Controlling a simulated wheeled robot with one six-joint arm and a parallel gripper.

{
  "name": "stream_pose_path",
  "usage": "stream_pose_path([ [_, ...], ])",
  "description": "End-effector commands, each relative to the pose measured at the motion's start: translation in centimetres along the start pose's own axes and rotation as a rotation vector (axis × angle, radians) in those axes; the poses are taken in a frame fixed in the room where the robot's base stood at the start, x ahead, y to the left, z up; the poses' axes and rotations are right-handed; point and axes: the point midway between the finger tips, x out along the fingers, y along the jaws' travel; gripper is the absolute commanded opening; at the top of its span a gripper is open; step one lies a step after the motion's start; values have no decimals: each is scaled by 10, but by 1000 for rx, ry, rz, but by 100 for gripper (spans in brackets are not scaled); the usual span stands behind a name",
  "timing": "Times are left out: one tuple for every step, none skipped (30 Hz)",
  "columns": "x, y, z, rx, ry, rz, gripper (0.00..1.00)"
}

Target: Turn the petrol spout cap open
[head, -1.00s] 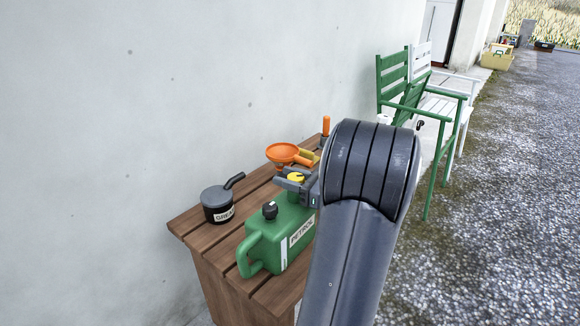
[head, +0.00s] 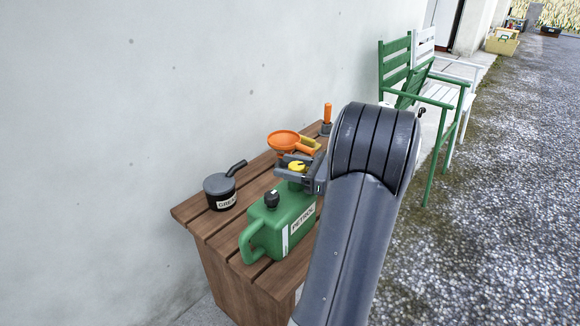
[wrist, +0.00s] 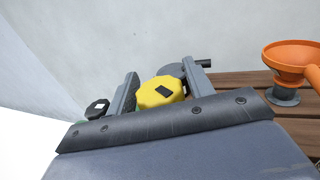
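The green petrol can (head: 276,231) stands on the wooden table, with a black cap (head: 272,199) on its near end. The yellow petrol spout cap (head: 297,166) is at its far end and shows large in the wrist view (wrist: 158,93). My gripper (head: 283,166) is around this cap from the right. The spout below the cap is mostly hidden.
A grease pot (head: 220,192) stands left of the can on the wooden table (head: 205,228). An orange funnel (head: 284,140) and an orange-handled tool (head: 327,117) are behind the gripper. The wall (head: 120,120) is close behind the table. Green and white chairs (head: 425,90) stand beyond.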

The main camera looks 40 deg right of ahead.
Motion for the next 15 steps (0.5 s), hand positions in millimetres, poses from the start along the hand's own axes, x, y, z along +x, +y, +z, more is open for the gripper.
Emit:
stream_pose_path([
  [0, 0, 0, 0, 0, 0, 54],
  [0, 0, 0, 0, 0, 0, 56],
  [0, 0, 0, 0, 0, -1, 58],
  [0, 0, 0, 0, 0, -1, 58],
  [0, 0, 0, 0, 0, -1, 58],
  [0, 0, 0, 1, 0, -1, 58],
  [0, 0, 0, 1, 0, -1, 58],
  [0, 0, 0, 1, 0, -1, 58],
  [0, 0, 0, 1, 0, -1, 58],
  [-1, 0, 0, 1, 0, -1, 58],
  [-3, 0, 0, 1, 0, -2, 58],
  [-5, -1, 1, 1, 0, -3, 58],
  [-8, -1, 1, 1, 0, -3, 58],
  [-12, -1, 1, 1, 0, -4, 58],
  [-18, -1, 2, 1, 0, -5, 58],
])
